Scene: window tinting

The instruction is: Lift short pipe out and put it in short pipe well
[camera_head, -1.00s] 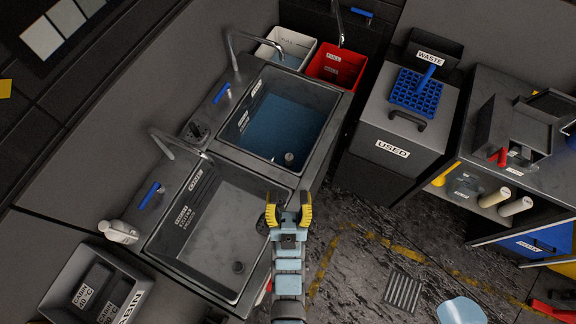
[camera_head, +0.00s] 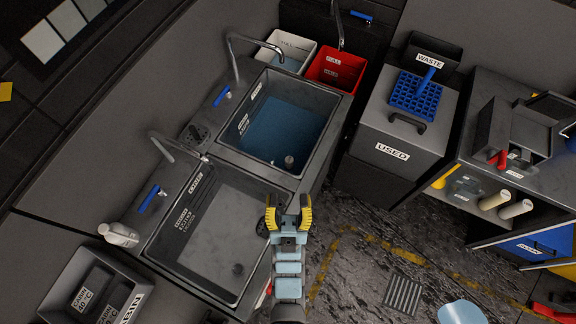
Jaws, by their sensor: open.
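My gripper (camera_head: 290,212) has yellow fingers spread apart with nothing between them. It is over the right edge of the sink unit, beside the near sink. A small grey upright cylinder (camera_head: 289,161), which may be the short pipe, stands in the blue water of the far sink (camera_head: 322,105). It is beyond my gripper and apart from it. I cannot tell which thing is the short pipe well. A dark round opening (camera_head: 262,225) in the rim is partly hidden by my gripper.
Taps (camera_head: 180,145) arch over the sinks. A white bin (camera_head: 293,47) and a red bin (camera_head: 337,68) stand behind. The floor between sinks and shelves is mostly clear.

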